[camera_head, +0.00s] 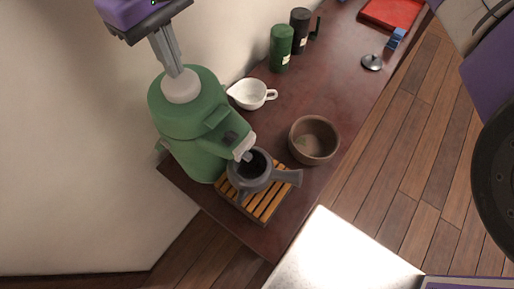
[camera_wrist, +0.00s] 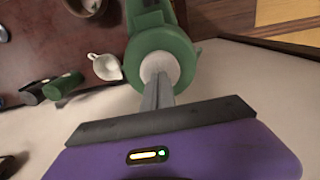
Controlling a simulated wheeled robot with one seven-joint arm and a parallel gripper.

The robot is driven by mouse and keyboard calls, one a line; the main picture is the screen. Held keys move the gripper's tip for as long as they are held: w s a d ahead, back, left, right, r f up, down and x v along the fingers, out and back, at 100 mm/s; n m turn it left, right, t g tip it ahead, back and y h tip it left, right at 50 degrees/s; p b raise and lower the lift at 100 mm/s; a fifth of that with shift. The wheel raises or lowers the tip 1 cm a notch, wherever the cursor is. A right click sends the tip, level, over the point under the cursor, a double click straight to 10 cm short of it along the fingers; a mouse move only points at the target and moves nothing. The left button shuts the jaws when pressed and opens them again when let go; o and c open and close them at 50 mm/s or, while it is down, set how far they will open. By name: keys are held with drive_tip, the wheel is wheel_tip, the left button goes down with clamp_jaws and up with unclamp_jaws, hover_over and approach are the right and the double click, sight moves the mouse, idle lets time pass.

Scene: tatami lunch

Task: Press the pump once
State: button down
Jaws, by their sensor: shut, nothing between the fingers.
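A green air-pot (camera_head: 190,135) stands upright at the left end of the dark red table. Its round pale pump button (camera_head: 181,86) is on top. My gripper (camera_head: 174,72) points down at the button with its fingers together, and the tips appear to be at the button. In the wrist view the closed fingers (camera_wrist: 158,84) overlap the pale button (camera_wrist: 160,66) on the green lid (camera_wrist: 185,58). I cannot tell how far the button is pressed. The spout of the air-pot is over a dark teapot (camera_head: 250,172) on a slatted wooden tray (camera_head: 262,210).
A brown bowl (camera_head: 314,140), a white pouring cup (camera_head: 250,94), a green canister (camera_head: 281,48) and a dark canister (camera_head: 300,25) stand on the table. A metal lid (camera_head: 372,62) and a red tray (camera_head: 391,12) lie farther back. A pale wall is close on the left.

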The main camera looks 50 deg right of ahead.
sight(179, 80)
drive_tip(key=shift+f, duration=0.2)
drive_tip(key=shift+f+b, duration=1.65)
drive_tip(key=shift+b, duration=0.25)
drive_tip(key=shift+r, duration=0.2)
drive_tip(key=shift+r+p, duration=0.7)
drive_tip(key=shift+r, duration=0.9)
wheel_tip(179, 80, up, 6)
drive_tip(key=p, duration=0.3)
